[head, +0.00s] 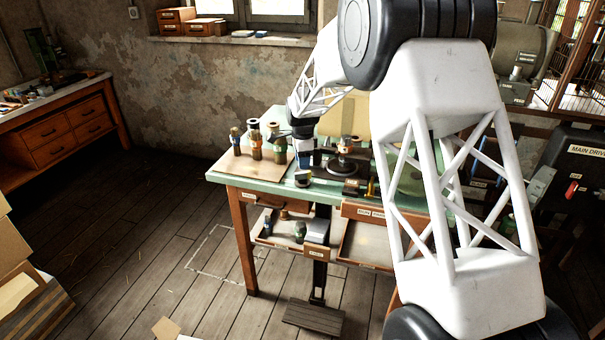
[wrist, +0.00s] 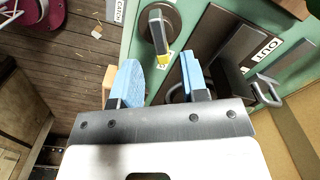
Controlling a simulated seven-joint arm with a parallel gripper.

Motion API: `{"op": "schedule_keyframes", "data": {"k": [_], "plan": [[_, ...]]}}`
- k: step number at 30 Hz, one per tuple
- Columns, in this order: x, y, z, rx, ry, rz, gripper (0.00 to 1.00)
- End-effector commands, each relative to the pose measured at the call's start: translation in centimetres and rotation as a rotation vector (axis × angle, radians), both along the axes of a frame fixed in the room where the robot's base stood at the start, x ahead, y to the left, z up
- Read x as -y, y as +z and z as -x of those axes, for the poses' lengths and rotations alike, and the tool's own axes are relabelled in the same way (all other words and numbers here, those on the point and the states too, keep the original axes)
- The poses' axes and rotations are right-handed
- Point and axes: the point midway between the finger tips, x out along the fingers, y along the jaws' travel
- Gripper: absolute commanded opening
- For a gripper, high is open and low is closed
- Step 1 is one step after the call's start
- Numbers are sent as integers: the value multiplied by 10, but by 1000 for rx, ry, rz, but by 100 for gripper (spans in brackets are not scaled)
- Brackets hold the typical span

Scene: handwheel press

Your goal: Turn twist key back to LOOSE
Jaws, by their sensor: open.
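In the wrist view, the twist key (wrist: 157,32) is a grey bar with a yellow end, on a round dark base at the green bench's edge. My gripper (wrist: 159,78) has two blue-padded fingers, open with a gap between them. The key lies just beyond the fingertips, roughly in line with the gap, and I see no contact. In the head view my gripper (head: 305,160) is over the front left of the green bench (head: 226,175). I cannot make out the key there. No LOOSE mark is readable.
In the wrist view, a plate marked OUT (wrist: 262,50) and a metal hook-shaped handle (wrist: 266,92) are to the right. In the head view, several bottles and spools (head: 257,142) stand left of my gripper. Open drawers (head: 366,243) jut out below.

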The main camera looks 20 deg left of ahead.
Motion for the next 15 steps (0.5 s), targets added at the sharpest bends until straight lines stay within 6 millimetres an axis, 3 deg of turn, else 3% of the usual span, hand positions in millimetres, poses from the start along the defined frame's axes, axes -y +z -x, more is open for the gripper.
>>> {"op": "schedule_keyframes", "data": {"k": [9, 15], "plan": [[0, -38, 0, -1, 0, 0, 40], [0, -51, 0, 0, 0, 0, 40]]}}
